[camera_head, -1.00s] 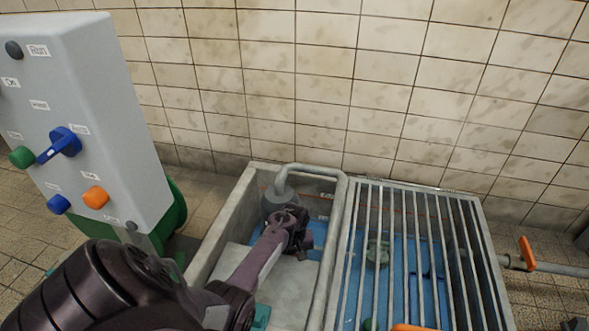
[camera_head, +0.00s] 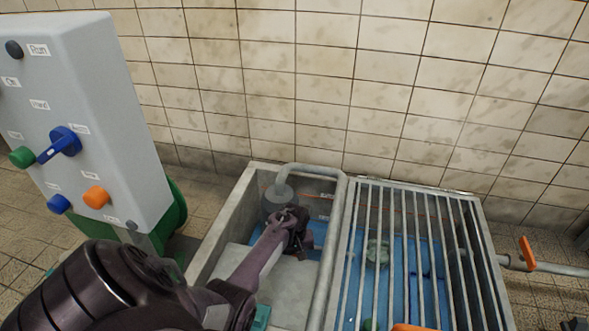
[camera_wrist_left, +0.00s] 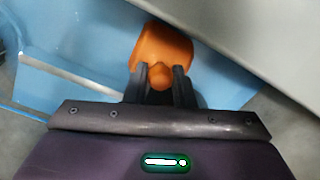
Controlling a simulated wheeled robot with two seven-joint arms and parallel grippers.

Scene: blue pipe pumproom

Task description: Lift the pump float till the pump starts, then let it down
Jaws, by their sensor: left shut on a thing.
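My left gripper (camera_head: 297,244) reaches into the open part of the concrete sump (camera_head: 228,222), beside the grey pump (camera_head: 280,204) with its bent pipe. In the left wrist view the fingers (camera_wrist_left: 160,78) are shut on the knob of an orange float (camera_wrist_left: 162,46), just above blue water (camera_wrist_left: 85,45). My gripper hides the float in the head view. The control box (camera_head: 95,110) stands at the left; its lamp labelled Run (camera_head: 14,49) looks dark. My right gripper is not in view.
A barred grate (camera_head: 408,215) covers the right part of the sump. A grey pipe rail (camera_head: 338,235) runs between the two parts. The tiled wall (camera_head: 350,90) stands close behind. A pipe with an orange handle (camera_head: 526,252) is at the right.

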